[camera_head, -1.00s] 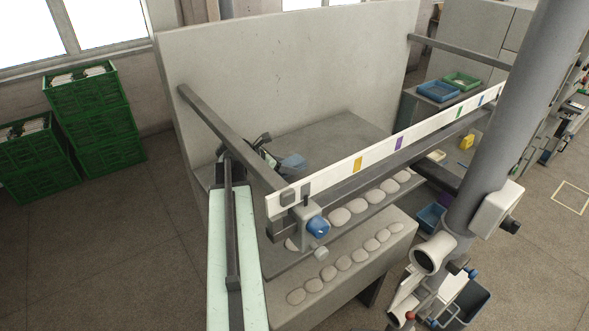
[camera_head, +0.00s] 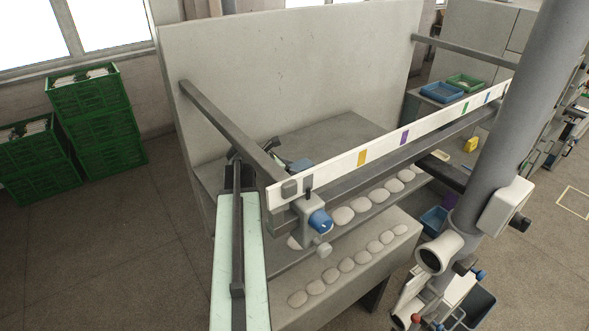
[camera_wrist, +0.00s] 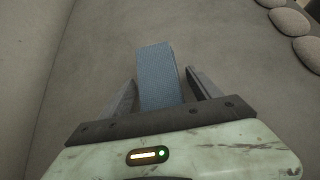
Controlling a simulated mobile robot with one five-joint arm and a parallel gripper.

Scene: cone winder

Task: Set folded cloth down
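The folded cloth is a blue strip (camera_wrist: 158,75) between the two dark fingers of my gripper (camera_wrist: 161,82) in the wrist view. Its far end reaches beyond the fingertips, and its near end is hidden by the gripper body. The fingers flank it closely and appear shut on it, though a narrow gap seems to show on the right. In the head view, a small piece of the cloth (camera_head: 301,165) shows above the grey bench, behind the white rail. There my gripper is mostly hidden. Whether the cloth touches the bench cannot be told.
A white rail with coloured marks (camera_head: 385,147) crosses in front of the bench. Rows of pale rounded pieces (camera_head: 357,258) lie on the ledges before it. A tall grey panel (camera_head: 300,75) stands behind. Green crates (camera_head: 92,97) are stacked at the left.

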